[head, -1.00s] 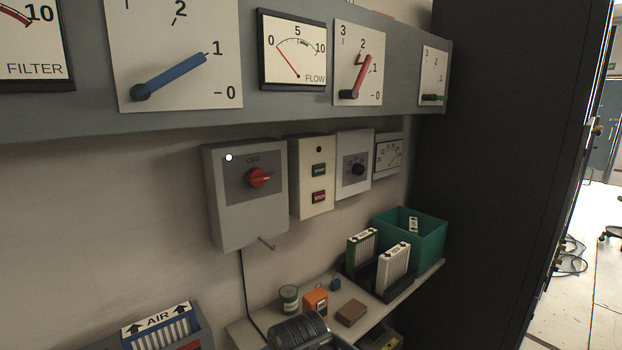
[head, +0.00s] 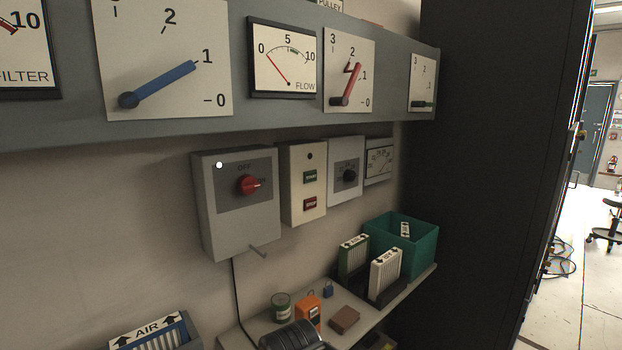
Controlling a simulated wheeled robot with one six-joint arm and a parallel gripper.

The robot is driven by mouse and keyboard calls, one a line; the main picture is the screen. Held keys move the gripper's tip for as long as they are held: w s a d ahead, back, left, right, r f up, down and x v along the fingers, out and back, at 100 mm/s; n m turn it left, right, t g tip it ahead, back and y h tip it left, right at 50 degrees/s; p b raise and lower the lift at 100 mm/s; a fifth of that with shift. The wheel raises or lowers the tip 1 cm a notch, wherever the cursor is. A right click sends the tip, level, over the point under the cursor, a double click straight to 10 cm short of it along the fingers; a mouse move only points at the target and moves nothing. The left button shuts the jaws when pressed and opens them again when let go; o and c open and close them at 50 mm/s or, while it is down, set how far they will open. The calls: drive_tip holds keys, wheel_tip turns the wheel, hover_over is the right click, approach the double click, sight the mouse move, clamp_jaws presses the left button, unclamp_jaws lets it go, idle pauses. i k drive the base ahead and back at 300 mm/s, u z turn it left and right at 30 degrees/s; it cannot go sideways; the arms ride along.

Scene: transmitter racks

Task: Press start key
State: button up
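The start key is the green key (head: 310,177) on a cream switch box (head: 294,206) on the wall. A red key (head: 310,203) sits below it, and a small dark round spot is above it. The lettering is too small to read surely. To the left is a grey box (head: 212,225) with a red rotary knob (head: 249,185) and a lit white lamp. To the right is a grey box with a black knob (head: 349,176). My gripper is not in the head view.
A grey panel with dials and levers (head: 160,85) runs above the boxes. Below, a shelf (head: 247,325) holds a teal bin (head: 424,252), white and green filters, an orange device (head: 308,311) and a brown block (head: 344,319). A dark cabinet (head: 480,180) stands at right; open floor lies beyond.

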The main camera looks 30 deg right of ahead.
sight(310, 176)
drive_tip(key=k, duration=0.5)
drive_tip(key=z, duration=1.5)
drive_tip(key=i, duration=1.05)
drive_tip(key=u, duration=2.55)
